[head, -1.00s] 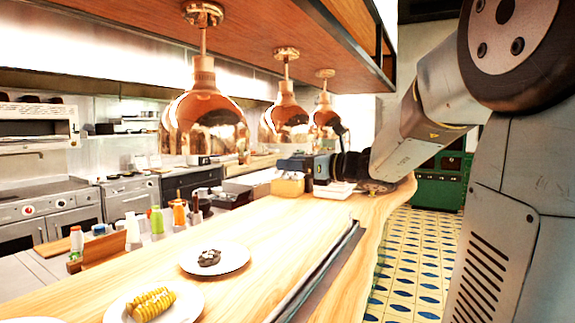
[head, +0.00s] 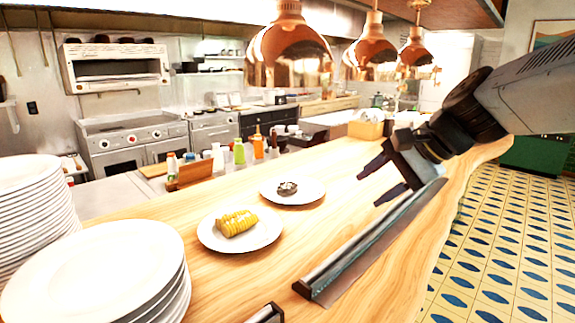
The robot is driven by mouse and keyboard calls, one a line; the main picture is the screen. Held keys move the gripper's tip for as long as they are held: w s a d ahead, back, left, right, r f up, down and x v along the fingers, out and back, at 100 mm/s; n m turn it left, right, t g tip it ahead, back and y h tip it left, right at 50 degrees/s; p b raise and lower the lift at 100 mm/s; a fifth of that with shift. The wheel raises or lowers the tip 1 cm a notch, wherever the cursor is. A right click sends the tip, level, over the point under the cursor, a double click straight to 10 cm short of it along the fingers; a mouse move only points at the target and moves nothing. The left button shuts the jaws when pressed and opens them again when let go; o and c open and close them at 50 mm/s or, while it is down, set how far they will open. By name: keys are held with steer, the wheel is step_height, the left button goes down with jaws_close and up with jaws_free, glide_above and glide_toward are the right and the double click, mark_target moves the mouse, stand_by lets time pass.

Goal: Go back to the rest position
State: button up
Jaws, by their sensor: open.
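My gripper (head: 374,184) reaches in from the right in the head view. Its two dark fingers point left and are spread apart, with nothing between them. It is over the right part of the wooden counter (head: 270,275), to the right of the plate with the dark round item. I cannot tell its exact height above the wood. A white plate (head: 312,197) holds the small dark round item (head: 287,188). A nearer white plate (head: 262,238) holds yellow corn (head: 237,223).
Stacks of white plates (head: 95,265) stand at the near left. A metal rail (head: 345,263) runs along the counter's right side. Copper lamps (head: 290,50) hang above. Squeeze bottles (head: 239,152) stand behind the counter. Patterned floor (head: 500,240) is clear at right.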

steer(key=s+d+f+n+h, duration=0.3)
steer(key=s+d+n+h, duration=0.3)
steer(key=n, duration=0.4)
steer(key=shift+s+d+f+t+h, duration=0.3)
steer(key=shift+s+d+f, duration=0.1)
steer(key=shift+s, duration=0.25)
stand_by(1.0)
